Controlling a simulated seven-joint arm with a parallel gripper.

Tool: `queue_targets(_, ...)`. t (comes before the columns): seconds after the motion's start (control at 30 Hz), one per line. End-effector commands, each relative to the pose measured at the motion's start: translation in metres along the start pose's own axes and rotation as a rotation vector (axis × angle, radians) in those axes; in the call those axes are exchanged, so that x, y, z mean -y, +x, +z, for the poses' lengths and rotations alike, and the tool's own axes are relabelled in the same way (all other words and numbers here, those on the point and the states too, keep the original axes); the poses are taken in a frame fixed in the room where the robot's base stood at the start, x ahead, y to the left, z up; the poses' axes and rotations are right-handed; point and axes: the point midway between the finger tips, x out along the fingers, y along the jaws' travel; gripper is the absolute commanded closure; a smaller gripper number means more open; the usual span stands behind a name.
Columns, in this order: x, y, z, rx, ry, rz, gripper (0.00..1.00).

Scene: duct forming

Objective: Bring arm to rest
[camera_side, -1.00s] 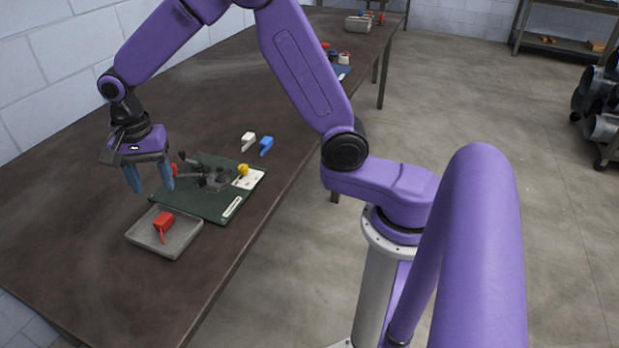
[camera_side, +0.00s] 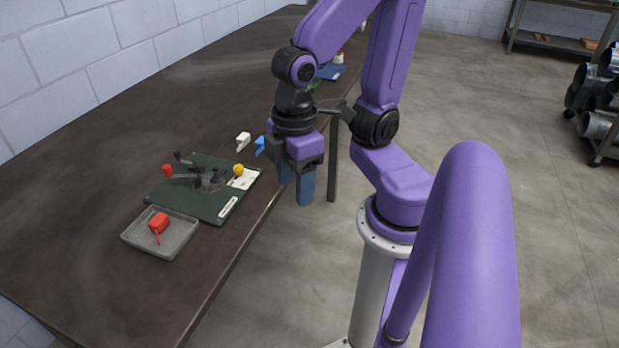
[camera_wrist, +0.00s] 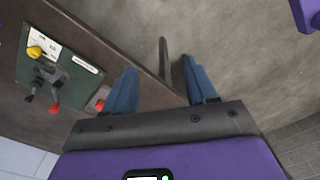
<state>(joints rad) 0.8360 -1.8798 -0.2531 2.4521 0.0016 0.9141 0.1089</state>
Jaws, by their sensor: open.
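My gripper (camera_side: 297,188) points down beside the table's right edge in the side view, over the floor. Its two blue fingers are apart and nothing is between them; they also show in the wrist view (camera_wrist: 160,88). The dark green mat (camera_side: 185,199) lies on the table to the left of the gripper, with a dark clamp-like fixture (camera_side: 207,179) on it. A red piece (camera_side: 159,223) lies in the grey tray (camera_side: 178,243) in front of the mat.
The brown table (camera_side: 60,240) runs along the left. A white piece (camera_side: 243,141) and a blue piece (camera_side: 260,146) lie behind the mat. A yellow knob (camera_side: 239,170) and a red knob (camera_side: 167,170) show at the mat. Bare floor (camera_side: 480,130) lies to the right.

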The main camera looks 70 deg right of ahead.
Motion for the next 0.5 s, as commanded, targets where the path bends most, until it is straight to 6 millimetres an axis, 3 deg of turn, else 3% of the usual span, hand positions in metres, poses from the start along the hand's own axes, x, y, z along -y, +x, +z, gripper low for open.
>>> queue_targets(0.2, 0.010, 0.002, 0.023, -0.002, -0.157, -0.002, 0.44)
queue_targets(0.5, 0.010, 0.002, 0.024, -0.001, -0.166, -0.002, 0.44)
